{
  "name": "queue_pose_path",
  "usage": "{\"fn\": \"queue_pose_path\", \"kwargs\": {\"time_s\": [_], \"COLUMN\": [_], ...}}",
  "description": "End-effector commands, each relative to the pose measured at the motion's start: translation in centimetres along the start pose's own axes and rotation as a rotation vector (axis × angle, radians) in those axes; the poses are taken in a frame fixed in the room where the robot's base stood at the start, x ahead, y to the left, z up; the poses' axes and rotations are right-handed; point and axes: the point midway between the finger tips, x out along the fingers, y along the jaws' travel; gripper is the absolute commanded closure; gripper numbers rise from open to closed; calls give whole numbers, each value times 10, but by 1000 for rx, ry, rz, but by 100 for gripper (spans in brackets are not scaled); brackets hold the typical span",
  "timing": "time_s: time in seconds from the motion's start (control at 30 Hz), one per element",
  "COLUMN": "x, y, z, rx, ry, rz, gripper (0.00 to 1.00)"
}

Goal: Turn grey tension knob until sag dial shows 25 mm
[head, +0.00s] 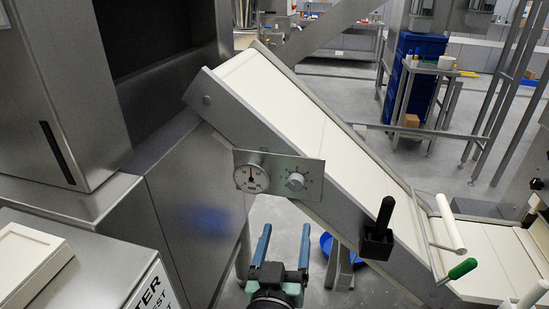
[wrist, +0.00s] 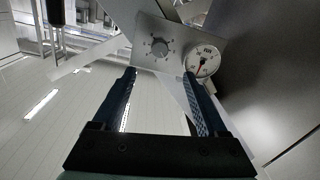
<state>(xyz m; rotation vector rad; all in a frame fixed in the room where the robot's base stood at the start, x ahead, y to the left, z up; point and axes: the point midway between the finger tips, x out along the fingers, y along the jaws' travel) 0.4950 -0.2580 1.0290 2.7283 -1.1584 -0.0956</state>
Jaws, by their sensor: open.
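The grey tension knob (head: 295,182) sits on a metal plate (head: 277,195) on the side of the sloping conveyor. My gripper (head: 284,230) is open and empty, below and in front of the plate. In the wrist view the knob (wrist: 159,48) shows just beyond and between my open fingertips (wrist: 159,73), apart from them. There the dial (wrist: 203,62) is on the right, with a red needle, partly hidden by a finger.
The sloping conveyor (head: 309,119) runs down to the right. A black holder with a black handle (head: 378,235) sticks out from its side, right of the knob. A green-handled tool (head: 462,268) lies lower right. Steel cabinets (head: 185,205) stand at left. A blue tub (head: 328,246) is on the floor.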

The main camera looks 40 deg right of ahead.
Motion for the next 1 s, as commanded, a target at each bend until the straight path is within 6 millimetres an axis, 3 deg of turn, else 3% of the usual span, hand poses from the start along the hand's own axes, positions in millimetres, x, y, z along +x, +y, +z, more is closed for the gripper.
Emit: {"fn": "queue_pose_path", "kwargs": {"time_s": [0.27, 0.8, 1.0], "x": [9, 101, 122], "y": [6, 7, 7], "z": [-2, -2, -1], "rx": [-11, -10, -10], "ry": [-13, -12, -12], "rz": [11, 12, 11], "gripper": [24, 24, 24]}}
